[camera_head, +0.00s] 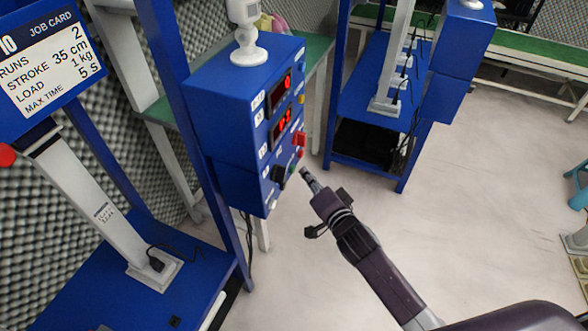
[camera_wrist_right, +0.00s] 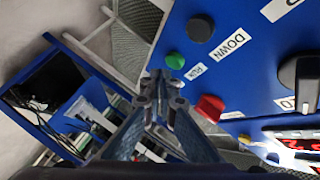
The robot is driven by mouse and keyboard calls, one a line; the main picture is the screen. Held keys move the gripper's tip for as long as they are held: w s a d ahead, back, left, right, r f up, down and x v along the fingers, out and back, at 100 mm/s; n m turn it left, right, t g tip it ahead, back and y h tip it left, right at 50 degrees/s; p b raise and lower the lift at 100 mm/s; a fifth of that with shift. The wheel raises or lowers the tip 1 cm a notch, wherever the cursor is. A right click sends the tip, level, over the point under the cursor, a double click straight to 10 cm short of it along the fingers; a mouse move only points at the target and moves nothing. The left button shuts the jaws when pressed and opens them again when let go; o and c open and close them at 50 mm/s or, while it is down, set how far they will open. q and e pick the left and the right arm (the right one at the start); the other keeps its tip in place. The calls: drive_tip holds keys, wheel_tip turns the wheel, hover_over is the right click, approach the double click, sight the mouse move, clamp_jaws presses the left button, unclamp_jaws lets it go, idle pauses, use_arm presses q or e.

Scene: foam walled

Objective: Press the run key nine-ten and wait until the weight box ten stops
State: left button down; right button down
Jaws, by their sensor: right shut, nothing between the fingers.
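The blue control box (camera_head: 245,110) stands left of centre in the head view, with red digit displays, buttons and knobs on its face. In the right wrist view a green button (camera_wrist_right: 175,61) sits beside a label reading RUN (camera_wrist_right: 198,72). My right gripper (camera_head: 305,172) is shut and empty, its tips pointing at the lower part of the box face. In the wrist view its fingertips (camera_wrist_right: 161,86) are just beside the green button; I cannot tell whether they touch it. A pale inclined column (camera_head: 90,200) stands under the job card; I cannot make out a weight box.
A red button (camera_wrist_right: 210,107) and a black knob (camera_wrist_right: 199,28) by the DOWN label are close to the fingertips. The job card (camera_head: 45,60) reads 2 runs, 35 cm, 1 kg, 5 s. Another blue stand (camera_head: 380,90) is behind.

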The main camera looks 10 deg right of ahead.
idle(0.8)
drive_tip(key=shift+w+a, duration=0.25)
drive_tip(key=shift+a, duration=0.1)
